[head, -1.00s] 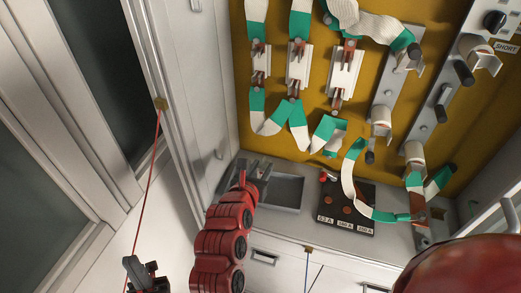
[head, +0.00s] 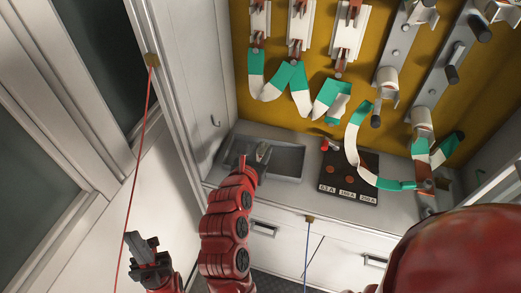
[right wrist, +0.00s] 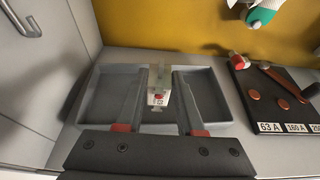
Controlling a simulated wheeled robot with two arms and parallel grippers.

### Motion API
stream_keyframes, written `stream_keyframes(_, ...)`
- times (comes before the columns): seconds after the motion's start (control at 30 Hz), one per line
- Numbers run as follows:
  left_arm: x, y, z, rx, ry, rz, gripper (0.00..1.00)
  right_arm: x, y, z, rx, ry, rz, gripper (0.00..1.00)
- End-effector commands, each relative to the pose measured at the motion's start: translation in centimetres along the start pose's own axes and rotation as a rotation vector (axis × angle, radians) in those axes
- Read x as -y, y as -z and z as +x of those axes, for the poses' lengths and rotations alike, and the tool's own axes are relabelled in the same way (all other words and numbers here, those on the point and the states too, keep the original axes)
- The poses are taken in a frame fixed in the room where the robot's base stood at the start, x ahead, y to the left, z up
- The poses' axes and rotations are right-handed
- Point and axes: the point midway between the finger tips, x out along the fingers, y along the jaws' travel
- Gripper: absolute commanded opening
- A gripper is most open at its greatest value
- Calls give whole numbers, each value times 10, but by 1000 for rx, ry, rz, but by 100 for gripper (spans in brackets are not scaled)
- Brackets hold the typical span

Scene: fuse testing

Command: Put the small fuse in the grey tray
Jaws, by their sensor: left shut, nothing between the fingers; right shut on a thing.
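The small fuse (right wrist: 158,98), a pale block with a white and red label, is between the fingers of my right gripper (right wrist: 160,78) in the right wrist view. The gripper is shut on it, over the grey tray (right wrist: 215,105). In the head view, the right gripper (head: 262,155) is above the tray (head: 287,180), partly hiding its left part. I cannot tell if the fuse touches the tray floor. My left gripper (head: 148,252) is shut and empty at lower left, away from the tray.
A black block (head: 349,177) marked 63 A, 160 A and 250 A stands right of the tray. Green and white straps (head: 290,78) hang on the yellow back panel. A cabinet side (head: 200,80) rises left of the tray. Drawers (head: 340,240) are below the counter.

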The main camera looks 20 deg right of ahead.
Motion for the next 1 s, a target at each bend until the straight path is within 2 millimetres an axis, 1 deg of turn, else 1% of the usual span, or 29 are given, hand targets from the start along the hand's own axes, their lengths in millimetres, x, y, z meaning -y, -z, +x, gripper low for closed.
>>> stream_keyframes(0.27, 0, 0, -1, 0, 0, 0, 0, 0, 0, 0, 1, 0, 0, 0)
stream_keyframes(0.87, -1, -2, -12, 0, 0, 0, 0, 0, 11, 4, 2, 0, 0, 0)
stream_keyframes(0.9, 0, -2, -10, 0, 0, 0, 0, 0, 10, 4, 2, 0, 0, 44)
stream_keyframes(0.97, 0, -2, -10, 0, 0, 0, 0, 0, 10, 4, 2, 0, 0, 55)
stream_keyframes(1.0, 0, -2, -10, 0, 0, 0, 0, 0, 10, 4, 2, 0, 0, 62)
